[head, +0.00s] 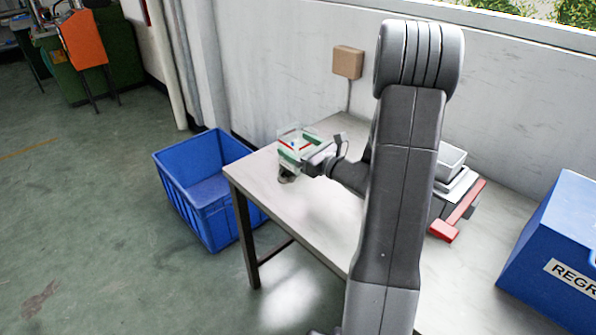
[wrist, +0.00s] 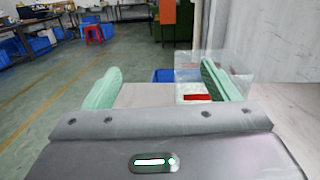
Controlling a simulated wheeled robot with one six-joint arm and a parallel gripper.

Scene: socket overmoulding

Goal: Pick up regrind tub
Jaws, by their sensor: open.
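My gripper (head: 291,152) is open over the far left end of the table, its two green fingers spread in the wrist view (wrist: 160,72). A clear, see-through box (head: 292,131) is at the fingers in the head view. In the wrist view the clear box (wrist: 190,72) overlaps the right finger, with something red and white low in it; contact cannot be told. Nothing is visibly held between the fingers.
A large blue box (head: 545,280) with a partly cut-off "REGR" label stands on the table (head: 490,240) at right. A red-handled tool (head: 458,212) lies beside the grey device. A blue crate (head: 215,225) stands on the floor left of the table. A wall runs behind.

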